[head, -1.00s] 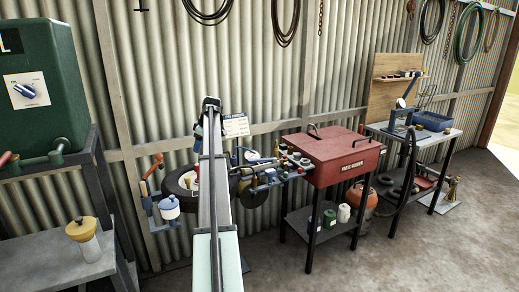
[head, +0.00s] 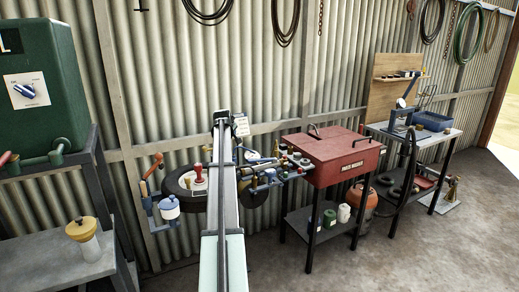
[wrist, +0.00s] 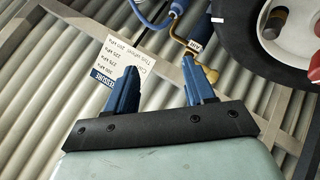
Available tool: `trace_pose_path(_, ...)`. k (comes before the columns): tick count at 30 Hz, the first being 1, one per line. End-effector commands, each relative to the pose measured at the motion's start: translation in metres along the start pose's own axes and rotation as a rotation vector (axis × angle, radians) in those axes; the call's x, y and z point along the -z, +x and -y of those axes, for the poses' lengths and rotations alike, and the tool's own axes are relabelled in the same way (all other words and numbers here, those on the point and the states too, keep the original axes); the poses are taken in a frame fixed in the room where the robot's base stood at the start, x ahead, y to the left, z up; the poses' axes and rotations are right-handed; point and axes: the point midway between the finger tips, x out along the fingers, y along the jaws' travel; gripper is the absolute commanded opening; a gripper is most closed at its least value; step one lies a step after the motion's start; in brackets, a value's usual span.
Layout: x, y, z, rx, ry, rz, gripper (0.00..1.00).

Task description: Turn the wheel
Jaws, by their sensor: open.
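The wheel (head: 172,186) is a black tyre with a white hub, lying by the corrugated wall left of my arm. A red-handled part (head: 197,172) stands on its hub. My arm hides the wheel's right side. In the wrist view the tyre (wrist: 232,42) is at the upper right, cut off by the edge, with the pale hub (wrist: 292,38) and part of something red (wrist: 314,66). My gripper (wrist: 159,66) is open, with two blue fingers apart and nothing between them. The fingers point at the wall, left of the tyre in that view and apart from it.
A white placard (wrist: 122,58) with pressure figures is behind the fingers. A blue hose (wrist: 152,22) and brass fitting (wrist: 195,60) are near the right finger. A red cabinet (head: 335,157) stands right; a green machine (head: 35,90) stands left. Open floor lies front right.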

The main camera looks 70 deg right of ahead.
Motion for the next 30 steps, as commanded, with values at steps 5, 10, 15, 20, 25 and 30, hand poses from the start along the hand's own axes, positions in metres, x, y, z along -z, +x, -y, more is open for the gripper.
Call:
trace_pose_path(5,-0.028,0.006,-0.011,-0.038,-0.008,0.029,0.54)
trace_pose_path(10,-0.053,0.013,-0.018,-0.052,-0.009,0.06,0.54)
trace_pose_path(15,-0.078,0.02,-0.024,-0.055,0.002,0.084,0.54)
trace_pose_path(20,-0.102,0.027,-0.031,-0.056,0.017,0.104,0.54)
trace_pose_path(25,-0.123,0.032,-0.039,-0.058,0.03,0.122,0.54)
trace_pose_path(30,-0.136,0.034,-0.046,-0.061,0.04,0.132,0.54)
